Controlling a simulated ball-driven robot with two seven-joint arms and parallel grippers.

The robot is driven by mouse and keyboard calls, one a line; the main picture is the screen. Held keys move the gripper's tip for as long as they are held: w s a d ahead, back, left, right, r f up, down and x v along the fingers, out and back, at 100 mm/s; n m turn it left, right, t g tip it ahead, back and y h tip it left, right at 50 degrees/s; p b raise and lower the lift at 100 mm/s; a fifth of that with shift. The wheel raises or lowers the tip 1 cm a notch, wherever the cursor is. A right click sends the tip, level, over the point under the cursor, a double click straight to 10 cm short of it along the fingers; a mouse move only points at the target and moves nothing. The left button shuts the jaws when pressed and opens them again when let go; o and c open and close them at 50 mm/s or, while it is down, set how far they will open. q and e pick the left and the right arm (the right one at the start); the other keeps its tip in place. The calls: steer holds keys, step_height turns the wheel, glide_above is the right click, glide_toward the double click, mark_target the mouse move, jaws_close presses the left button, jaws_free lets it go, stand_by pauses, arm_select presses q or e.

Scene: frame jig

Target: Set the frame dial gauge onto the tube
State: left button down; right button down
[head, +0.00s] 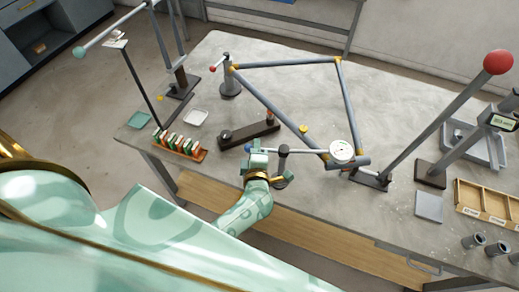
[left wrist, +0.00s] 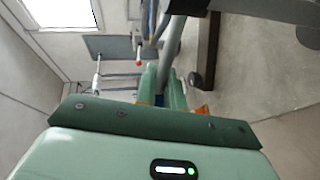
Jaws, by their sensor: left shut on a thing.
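The dial gauge (head: 342,151) has a white round face and a grey bar running left from it. My left gripper (head: 266,160) is shut on the gauge's bar side, at the near edge of the bench. The gauge's face appears over the lower right corner of the grey bicycle frame (head: 268,98), near the end of its slanting tube. I cannot tell whether the gauge touches the tube. In the left wrist view, the green gripper body (left wrist: 160,150) fills the bottom and a grey tube-like part (left wrist: 172,42) rises from it; the grip itself is unclear. My right gripper is not in view.
A dark block (head: 248,133) and a rack of coloured pieces (head: 180,146) lie left of the gripper. A slanted post with a red ball (head: 498,62) rises at the right. A wooden divided tray (head: 488,204) and several cups are at far right.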

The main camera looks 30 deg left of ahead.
arm_select(q)
steer(key=shift+d, duration=0.1)
steer(key=c, duration=1.6)
jaws_free()
